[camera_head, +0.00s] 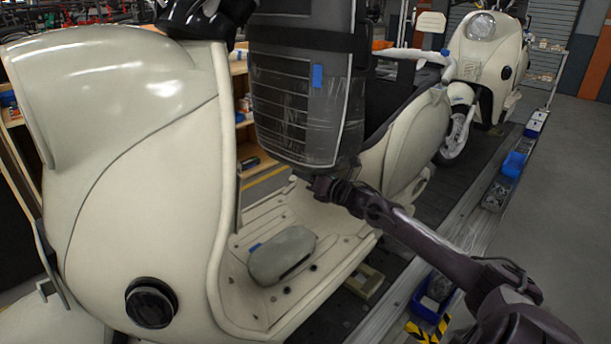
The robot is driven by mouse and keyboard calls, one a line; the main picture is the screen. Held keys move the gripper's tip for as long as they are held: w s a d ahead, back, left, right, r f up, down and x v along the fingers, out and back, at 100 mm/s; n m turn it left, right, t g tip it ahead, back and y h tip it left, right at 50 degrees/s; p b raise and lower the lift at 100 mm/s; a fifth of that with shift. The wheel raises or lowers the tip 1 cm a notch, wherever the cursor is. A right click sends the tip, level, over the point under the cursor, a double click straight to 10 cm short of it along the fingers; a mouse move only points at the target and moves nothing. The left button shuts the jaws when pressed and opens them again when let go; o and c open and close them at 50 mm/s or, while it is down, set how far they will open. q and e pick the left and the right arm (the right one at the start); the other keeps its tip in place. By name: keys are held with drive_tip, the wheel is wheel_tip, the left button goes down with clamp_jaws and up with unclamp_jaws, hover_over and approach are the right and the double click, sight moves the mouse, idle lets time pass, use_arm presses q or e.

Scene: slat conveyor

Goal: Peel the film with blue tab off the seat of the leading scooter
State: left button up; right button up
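The nearest scooter (150,190) is cream and fills the left of the head view. A dark panelled piece that looks like its seat (300,20) stands behind the front shield. Shiny clear film (300,140) covers the lower part of this piece. A small blue tab (317,76) is on its right side. My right gripper (318,184) is at the lower edge of the film-covered piece, below the blue tab and apart from it. Its fingers are small and dark, so I cannot tell if they are open or touch the film. My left gripper is not seen.
A rounded grey-beige piece (282,253) lies on the scooter's footboard (250,300). A second cream scooter (485,50) stands farther along the conveyor (435,195). Blue bins (430,298) line the conveyor's right edge. Shelves (243,130) stand behind. Grey floor (560,170) at right is clear.

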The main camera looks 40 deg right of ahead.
clamp_jaws()
drive_tip(key=s+a+f+p, duration=0.3)
drive_tip(key=a, duration=0.3)
drive_tip(key=shift+s+a+f, duration=0.15)
drive_tip(key=shift+s, duration=0.25)
drive_tip(key=shift+s+a+f+p, duration=0.3)
drive_tip(key=shift+a+p, duration=0.2)
drive_tip(key=shift+a, duration=0.1)
drive_tip(key=a, duration=0.1)
drive_tip(key=s+a+f, duration=0.1)
drive_tip(key=s+a+p, duration=0.1)
drive_tip(key=shift+a+f, duration=0.15)
drive_tip(key=shift+f, duration=0.15)
drive_tip(key=shift+s+a+f, duration=0.25)
drive_tip(key=shift+s+a, duration=0.05)
drive_tip(key=shift+a, duration=0.15)
drive_tip(key=shift+s+a+f, duration=0.25)
drive_tip(key=shift+s+a, duration=0.05)
drive_tip(key=shift+a, duration=0.15)
